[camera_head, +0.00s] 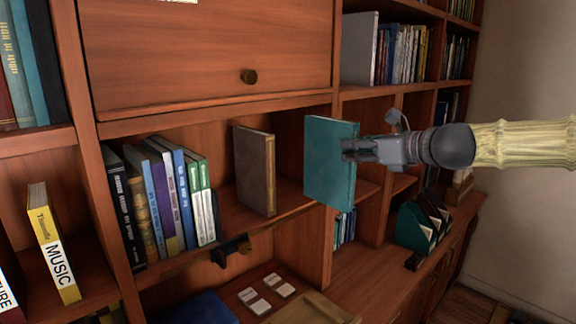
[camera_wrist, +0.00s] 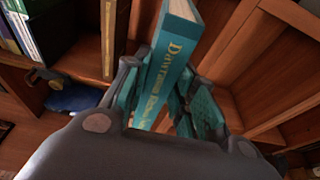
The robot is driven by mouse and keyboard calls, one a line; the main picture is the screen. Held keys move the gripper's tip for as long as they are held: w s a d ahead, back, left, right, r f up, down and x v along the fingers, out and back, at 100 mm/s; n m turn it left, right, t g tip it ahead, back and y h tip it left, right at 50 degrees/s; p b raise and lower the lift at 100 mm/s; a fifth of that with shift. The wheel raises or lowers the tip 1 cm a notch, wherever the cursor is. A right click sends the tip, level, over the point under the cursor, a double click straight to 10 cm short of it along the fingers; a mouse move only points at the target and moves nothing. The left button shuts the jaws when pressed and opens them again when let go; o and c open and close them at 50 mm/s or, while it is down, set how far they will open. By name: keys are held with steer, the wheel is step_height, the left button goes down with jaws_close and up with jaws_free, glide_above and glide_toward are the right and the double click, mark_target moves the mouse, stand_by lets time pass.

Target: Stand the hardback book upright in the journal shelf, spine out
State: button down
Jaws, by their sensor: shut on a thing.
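The teal hardback book (camera_head: 328,165) is held upright by my gripper (camera_head: 350,148), in front of the bookcase divider. In the wrist view the book (camera_wrist: 172,62) shows its spine with gold lettering toward my wrist, between the two fingers of my gripper (camera_wrist: 160,95). My gripper is shut on the spine side. The open shelf (camera_head: 232,212) below the cabinet door lies left of the held book. It holds a row of upright books (camera_head: 165,205) at left and a brown book (camera_head: 255,170) standing at right. A gap lies between them.
A wooden divider (camera_head: 318,245) is behind the held book. A cabinet door (camera_head: 205,50) is above the shelf. A dark clip-like object (camera_head: 231,250) sits at the shelf's front edge. Teal-sided file holders (camera_head: 413,228) stand on the lower right counter.

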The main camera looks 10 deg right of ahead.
mark_target(336, 144)
steer(key=w+b, duration=0.1)
steer(key=w+f+b, duration=0.1)
steer(key=shift+w+a+b, duration=0.15)
steer(key=shift+a+b, duration=0.05)
steer(key=shift+b, duration=0.1)
steer(key=w+a, duration=0.2)
steer(key=w, duration=0.1)
steer(key=shift+w+a+r+p, duration=0.2)
steer(key=shift+a+r+p, duration=0.15)
steer(key=shift+w+a, duration=0.25)
steer(key=shift+w, duration=0.4)
steer(key=f+p+x, duration=0.1)
steer(key=p+x, duration=0.3)
steer(key=x, duration=0.5)
steer(key=shift+a+p, duration=0.3)
steer(key=shift+w+f, duration=0.1)
steer(key=c, duration=1.2)
jaws_free()
steer(key=shift+f, duration=0.1)
steer(key=shift+o, duration=0.2)
